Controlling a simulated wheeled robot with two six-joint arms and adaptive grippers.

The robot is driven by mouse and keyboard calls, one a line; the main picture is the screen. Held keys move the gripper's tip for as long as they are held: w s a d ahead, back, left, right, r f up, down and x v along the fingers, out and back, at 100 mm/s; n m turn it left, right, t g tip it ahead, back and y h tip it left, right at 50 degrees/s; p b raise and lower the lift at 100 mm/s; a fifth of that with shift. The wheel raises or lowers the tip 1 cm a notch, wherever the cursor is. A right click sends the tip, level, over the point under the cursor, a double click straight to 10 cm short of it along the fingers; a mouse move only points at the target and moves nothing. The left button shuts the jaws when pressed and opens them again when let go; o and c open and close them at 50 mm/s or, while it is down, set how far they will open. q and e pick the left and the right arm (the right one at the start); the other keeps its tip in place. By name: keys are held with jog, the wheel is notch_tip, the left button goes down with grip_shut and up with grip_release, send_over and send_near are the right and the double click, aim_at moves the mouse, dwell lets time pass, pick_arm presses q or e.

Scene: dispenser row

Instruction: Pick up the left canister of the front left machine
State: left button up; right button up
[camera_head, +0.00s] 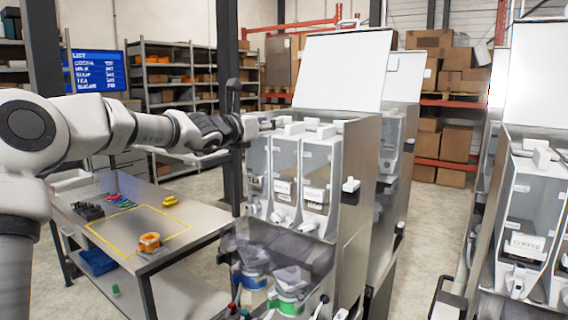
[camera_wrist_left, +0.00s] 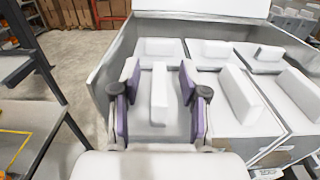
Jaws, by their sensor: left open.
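The front left machine (camera_head: 352,175) stands mid-picture in the head view with its white lid raised. It holds three clear-fronted canisters with white tops in a row. The left canister (camera_head: 257,166) is seated in the machine, its top partly hidden by my left gripper (camera_head: 260,123). In the left wrist view, the left canister's white upright handle (camera_wrist_left: 159,93) stands between the two purple-padded fingers of my left gripper (camera_wrist_left: 157,98). The fingers are open, with a visible gap on each side of the handle. My right gripper is not in view.
The middle canister (camera_head: 285,175) and right canister (camera_head: 318,175) sit close beside the left one. The machine's raised wall (camera_wrist_left: 100,85) is just left of my fingers. A workbench (camera_head: 190,240) with an orange tape roll (camera_head: 149,242) stands left. Another machine (camera_head: 530,200) stands right.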

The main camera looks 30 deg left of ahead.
pick_arm(q)
jog(key=shift+w+f, duration=0.2)
jog(key=shift+w, duration=0.4)
jog(key=shift+w+f, duration=0.2)
jog(key=shift+w, duration=0.4)
jog(key=shift+s+a+r, duration=0.1)
jog(key=shift+s, duration=0.1)
jog(key=shift+s+r, duration=0.25)
jog(key=shift+s, duration=0.25)
jog(key=shift+s+r, duration=0.25)
jog(key=shift+s, duration=0.25)
grip_shut()
jog(key=shift+w+f, duration=0.15)
jog(key=shift+w, duration=0.25)
